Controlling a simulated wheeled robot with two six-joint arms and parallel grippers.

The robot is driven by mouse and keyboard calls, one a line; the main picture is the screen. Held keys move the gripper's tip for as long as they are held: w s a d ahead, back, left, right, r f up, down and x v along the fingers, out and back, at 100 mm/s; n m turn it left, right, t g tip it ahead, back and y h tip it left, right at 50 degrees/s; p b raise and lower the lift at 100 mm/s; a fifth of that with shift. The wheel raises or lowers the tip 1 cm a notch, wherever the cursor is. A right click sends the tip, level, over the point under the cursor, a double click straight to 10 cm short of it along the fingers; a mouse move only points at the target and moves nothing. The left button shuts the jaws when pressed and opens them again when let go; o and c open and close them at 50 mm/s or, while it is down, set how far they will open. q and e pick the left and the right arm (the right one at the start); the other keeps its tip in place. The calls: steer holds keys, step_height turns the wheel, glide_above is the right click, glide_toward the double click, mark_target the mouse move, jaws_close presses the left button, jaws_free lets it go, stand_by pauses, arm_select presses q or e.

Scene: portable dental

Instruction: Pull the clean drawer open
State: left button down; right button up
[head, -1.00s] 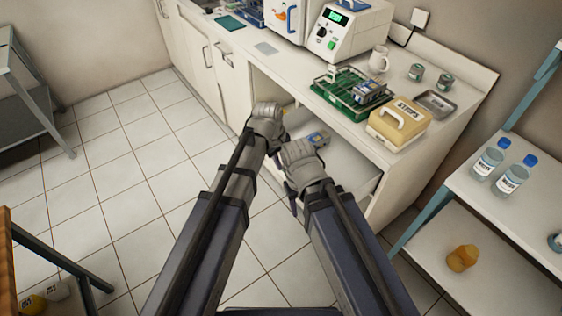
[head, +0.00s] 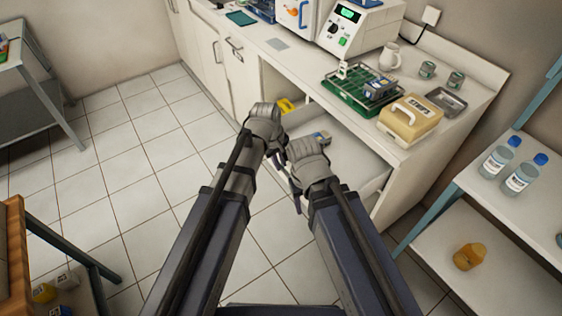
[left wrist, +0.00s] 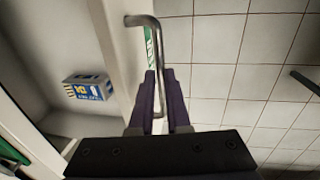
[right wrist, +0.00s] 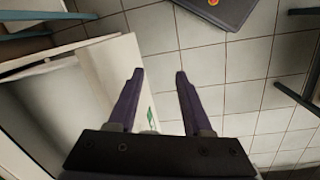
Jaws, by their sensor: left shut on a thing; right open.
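The white drawer (head: 352,158) under the counter stands pulled out, its inside showing in the head view. In the left wrist view my left gripper (left wrist: 160,76) is shut on the metal bar handle (left wrist: 146,22) on the drawer's front, beside a green label (left wrist: 150,48). In the head view the left hand (head: 264,122) hides the handle. My right gripper (right wrist: 160,75) is open and empty, its left finger close beside a white panel with a green mark. A small blue-and-yellow box (left wrist: 87,87) lies in the drawer.
A yellow item (head: 287,105) shows near the drawer's left end. The counter above holds a green rack tray (head: 352,103), a beige box (head: 410,118) and a metal tray (head: 446,101). A shelf with bottles (head: 500,158) stands at right.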

arm_select(q)
steer(key=c, duration=0.9)
jaws_free()
steer(key=shift+s, duration=0.1)
steer(key=shift+a, duration=0.1)
steer(key=r+p, duration=0.5)
steer(key=a+r+p, duration=0.1)
steer(key=r+p, duration=0.1)
steer(key=shift+s+r+p, duration=0.35)
steer(key=shift+s+p, duration=0.05)
steer(key=s+a+m+y, duration=0.1)
steer(key=s+m, duration=0.2)
steer(key=s, duration=0.1)
steer(key=s+a+m+g+y, duration=0.1)
steer(key=s+m, duration=0.3)
steer(key=s, duration=0.1)
steer(key=s+a+m+y, duration=0.1)
steer(key=s+m, duration=0.3)
steer(key=shift+s+f, duration=0.15)
steer(key=shift+s, duration=0.25)
